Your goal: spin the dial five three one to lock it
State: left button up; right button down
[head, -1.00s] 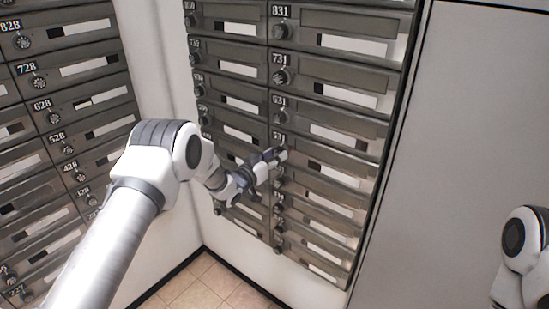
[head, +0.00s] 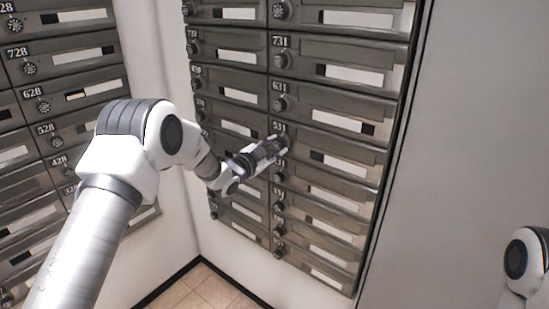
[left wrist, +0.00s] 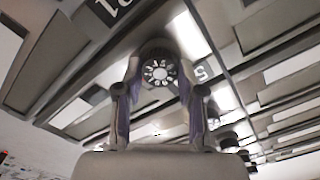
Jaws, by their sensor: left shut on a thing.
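The grey mailbox door marked 531 (head: 345,148) is in the right bank in the head view, with its number at its left end. My left gripper (head: 280,145) reaches its dial, which is mostly hidden there behind the fingers. In the left wrist view the round dark dial (left wrist: 160,71) with pale marks on its face sits between the two fingers of my left gripper (left wrist: 160,82), which is shut on it. I cannot read the dial's setting. My right gripper is out of view.
Dials of other boxes sit close above and below, such as the one of 631 (head: 280,103). A second mailbox bank (head: 60,85) stands at the left. A plain grey panel (head: 470,130) is at the right. Part of my right arm shows at the lower right.

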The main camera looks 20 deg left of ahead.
pick_arm(q)
jog(key=m+b, duration=0.3)
jog(key=b, duration=0.1)
jog(key=m+b, duration=0.4)
jog(key=b, duration=0.1)
jog(key=f+m+b, duration=0.1)
jog(key=m+b, duration=0.3)
jog(key=shift+b, duration=0.3)
jog(key=m+b, duration=1.1)
jog(key=b, duration=0.2)
jog(key=shift+b, duration=0.3)
jog(key=shift+r+m+b, duration=0.25)
jog(key=shift+m+b, duration=1.05)
jog(key=shift+m, duration=0.2)
jog(key=o, duration=1.1)
jog(key=shift+o, duration=0.2)
jog(key=shift+r, duration=0.1)
